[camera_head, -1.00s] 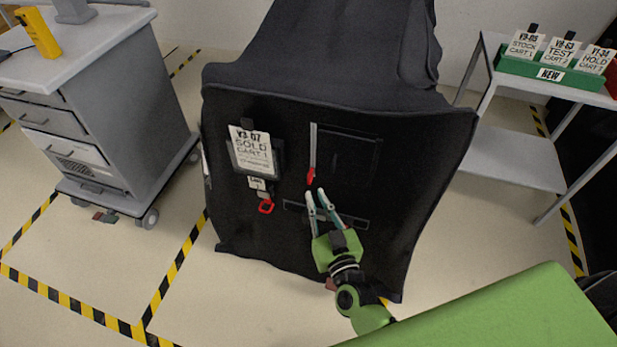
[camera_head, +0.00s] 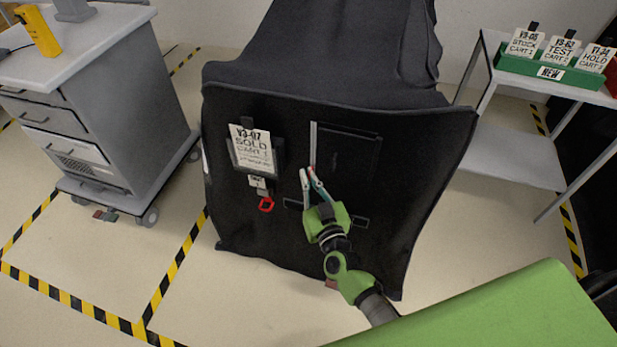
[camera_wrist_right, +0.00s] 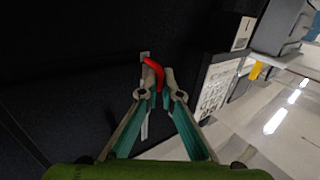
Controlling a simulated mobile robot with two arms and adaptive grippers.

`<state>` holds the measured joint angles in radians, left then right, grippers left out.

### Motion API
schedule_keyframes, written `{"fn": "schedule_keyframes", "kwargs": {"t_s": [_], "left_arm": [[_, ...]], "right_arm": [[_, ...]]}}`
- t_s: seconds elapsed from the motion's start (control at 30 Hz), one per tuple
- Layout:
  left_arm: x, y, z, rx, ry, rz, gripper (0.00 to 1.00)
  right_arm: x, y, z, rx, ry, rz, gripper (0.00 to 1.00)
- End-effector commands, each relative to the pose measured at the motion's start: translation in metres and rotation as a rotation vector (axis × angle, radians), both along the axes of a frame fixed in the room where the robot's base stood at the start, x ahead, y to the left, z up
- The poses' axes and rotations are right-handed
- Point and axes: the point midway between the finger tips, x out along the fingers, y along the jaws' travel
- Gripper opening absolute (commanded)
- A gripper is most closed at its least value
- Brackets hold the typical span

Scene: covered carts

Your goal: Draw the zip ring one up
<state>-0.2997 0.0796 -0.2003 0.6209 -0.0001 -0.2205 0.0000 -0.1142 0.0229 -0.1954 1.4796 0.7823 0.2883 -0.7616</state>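A large dark cloth cover (camera_head: 240,215) hangs over the cart. A pale zip line (camera_head: 313,140) runs up its front, and a red zip ring (camera_wrist_right: 153,72) is at the lower end. In the right wrist view the ring sits between my right gripper's (camera_wrist_right: 159,84) two fingertips. The tips are close together; I cannot tell whether they press on it. In the head view my right gripper (camera_head: 307,171) covers most of the ring. A second red ring (camera_head: 266,204) hangs below the "V3-07 SOLD CART 1" card (camera_head: 253,150). My left gripper is not in view.
A grey drawer cabinet (camera_head: 125,105) stands at the left with a yellow device (camera_head: 38,32) on top. At the right a shelf (camera_head: 510,150) holds a green tray (camera_head: 550,70) with several cards. Striped tape (camera_head: 168,280) marks the floor.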

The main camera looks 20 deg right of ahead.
Motion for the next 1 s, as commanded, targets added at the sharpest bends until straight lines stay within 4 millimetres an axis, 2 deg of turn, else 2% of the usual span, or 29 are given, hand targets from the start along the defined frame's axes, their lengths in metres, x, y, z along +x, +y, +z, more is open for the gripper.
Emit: {"fn": "schedule_keyframes", "kwargs": {"t_s": [0.17, 0.27, 1.0], "left_arm": [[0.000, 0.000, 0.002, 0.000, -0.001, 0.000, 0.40], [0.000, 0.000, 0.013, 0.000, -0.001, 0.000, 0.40], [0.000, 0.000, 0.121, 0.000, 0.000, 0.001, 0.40]], "right_arm": [[0.000, 0.000, 0.002, 0.000, 0.000, -0.001, 0.00], [0.000, 0.000, 0.013, 0.001, -0.001, -0.001, 0.00], [0.000, 0.000, 0.123, 0.001, -0.003, -0.001, 0.00]]}}
